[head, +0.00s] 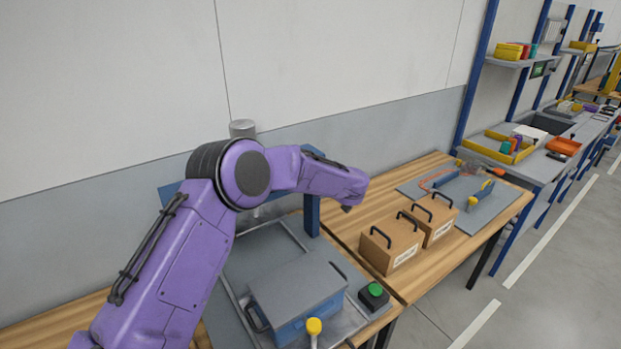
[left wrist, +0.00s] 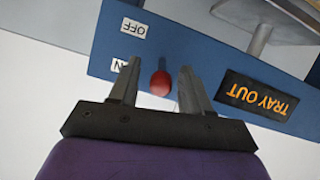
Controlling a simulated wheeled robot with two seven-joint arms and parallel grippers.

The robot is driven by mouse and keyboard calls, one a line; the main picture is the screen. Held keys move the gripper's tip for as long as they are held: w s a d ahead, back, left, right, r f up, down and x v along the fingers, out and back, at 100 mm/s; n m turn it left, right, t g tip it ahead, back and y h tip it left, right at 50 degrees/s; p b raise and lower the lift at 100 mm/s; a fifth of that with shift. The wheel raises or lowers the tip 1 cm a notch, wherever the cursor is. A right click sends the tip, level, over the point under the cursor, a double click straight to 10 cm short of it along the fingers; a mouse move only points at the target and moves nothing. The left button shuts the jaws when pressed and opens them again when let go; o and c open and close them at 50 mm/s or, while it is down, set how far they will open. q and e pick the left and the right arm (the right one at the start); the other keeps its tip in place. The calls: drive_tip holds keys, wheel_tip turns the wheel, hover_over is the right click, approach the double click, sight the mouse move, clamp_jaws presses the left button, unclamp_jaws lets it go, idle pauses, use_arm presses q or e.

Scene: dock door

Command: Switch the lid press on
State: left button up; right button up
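The lid press, a blue frame (head: 312,212) with a grey cylinder (head: 242,128) on top, stands mostly behind my left arm in the head view. In the left wrist view a lever with a red knob (left wrist: 160,83) sticks out of its blue panel (left wrist: 195,50), near a white OFF label (left wrist: 132,27) and a partly hidden label ending in N (left wrist: 119,65). My left gripper (left wrist: 157,80) is open, with the red knob between its fingers in the picture; contact cannot be told. In the head view the gripper (head: 348,207) is mostly hidden. My right gripper is not in view.
A TRAY OUT sign (left wrist: 257,95) is beside the lever. Below the press, a blue box with a grey lid (head: 297,290) sits on a tray. A green button (head: 375,290) and a yellow knob (head: 314,326) are near it. Cardboard boxes (head: 391,243) stand to the right.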

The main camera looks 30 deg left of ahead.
use_arm(q)
drive_tip(key=b+v, duration=0.4)
drive_tip(key=v, duration=0.6)
drive_tip(key=shift+s+d, duration=0.15)
drive_tip(key=shift+d, duration=0.1)
